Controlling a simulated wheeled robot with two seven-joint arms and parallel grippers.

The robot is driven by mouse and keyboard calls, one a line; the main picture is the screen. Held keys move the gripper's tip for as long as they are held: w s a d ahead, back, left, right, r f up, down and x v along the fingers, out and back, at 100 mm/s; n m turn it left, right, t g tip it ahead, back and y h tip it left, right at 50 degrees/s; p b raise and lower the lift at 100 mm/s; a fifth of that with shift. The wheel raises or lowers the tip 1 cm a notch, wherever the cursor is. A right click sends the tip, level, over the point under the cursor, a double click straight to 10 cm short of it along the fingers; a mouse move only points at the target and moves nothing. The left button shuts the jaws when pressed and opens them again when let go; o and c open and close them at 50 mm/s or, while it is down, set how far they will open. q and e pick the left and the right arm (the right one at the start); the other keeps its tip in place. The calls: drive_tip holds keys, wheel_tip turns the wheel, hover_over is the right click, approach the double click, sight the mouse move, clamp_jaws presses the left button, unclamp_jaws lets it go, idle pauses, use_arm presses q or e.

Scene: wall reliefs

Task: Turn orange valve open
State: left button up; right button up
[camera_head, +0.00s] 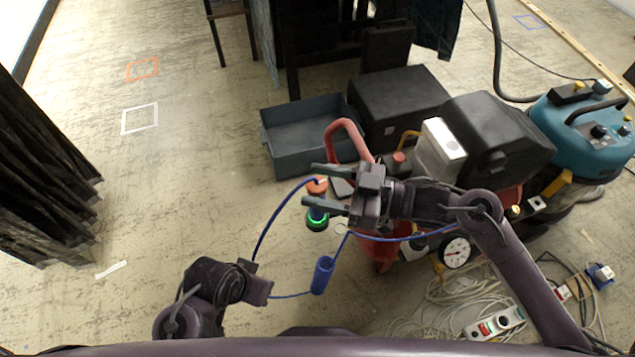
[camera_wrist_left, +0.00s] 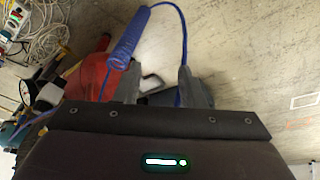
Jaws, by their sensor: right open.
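An orange valve knob (camera_head: 317,186) shows in the head view between the two fingers of my right gripper (camera_head: 309,184). The fingers are apart, one above and one below the knob in the picture; I cannot tell whether they touch it. Below the knob is a dark round part with a lit green ring (camera_head: 317,222). My left gripper (camera_head: 262,291) is low at the left in the head view. In the left wrist view its fingers (camera_wrist_left: 157,78) are apart, with nothing clearly held. The knob is not distinguishable in that view.
A blue coiled hose (camera_head: 322,275) hangs near my left gripper and also shows in the left wrist view (camera_wrist_left: 128,42). A red compressor (camera_head: 383,252) with a gauge (camera_head: 457,251), a grey bin (camera_head: 300,137) and a teal vacuum (camera_head: 575,140) stand right and behind. Cables (camera_head: 450,305) clutter the floor; the left floor is largely clear.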

drive_tip(key=shift+w+a, duration=0.1)
drive_tip(key=shift+a, duration=0.45)
use_arm(q)
drive_tip(key=shift+d, duration=0.1)
use_arm(e)
drive_tip(key=shift+c, duration=0.2)
drive_tip(key=c, duration=0.9)
drive_tip(key=shift+r, duration=0.1)
drive_tip(key=p, duration=0.1)
drive_tip(key=m+t+p, duration=0.1)
drive_tip(key=p, duration=0.1)
drive_tip(key=shift+r+t, duration=0.3)
drive_tip(key=shift+m+t+h+p, duration=0.4)
drive_tip(key=shift+t+h+p, duration=0.1)
drive_tip(key=shift+t+p, duration=0.15)
drive_tip(key=shift+f+m+t+h+p, duration=0.4)
drive_tip(key=shift+m+t+p, duration=0.35)
drive_tip(key=shift+t, duration=0.2)
use_arm(q)
drive_tip(key=a+f+n+g+y, duration=0.1)
drive_tip(key=a+f, duration=0.3)
drive_tip(key=f, duration=0.3)
drive_tip(key=shift+s+a+f+g, duration=0.15)
drive_tip(key=shift+s+f+g, duration=0.1)
drive_tip(key=shift+s+g, duration=0.15)
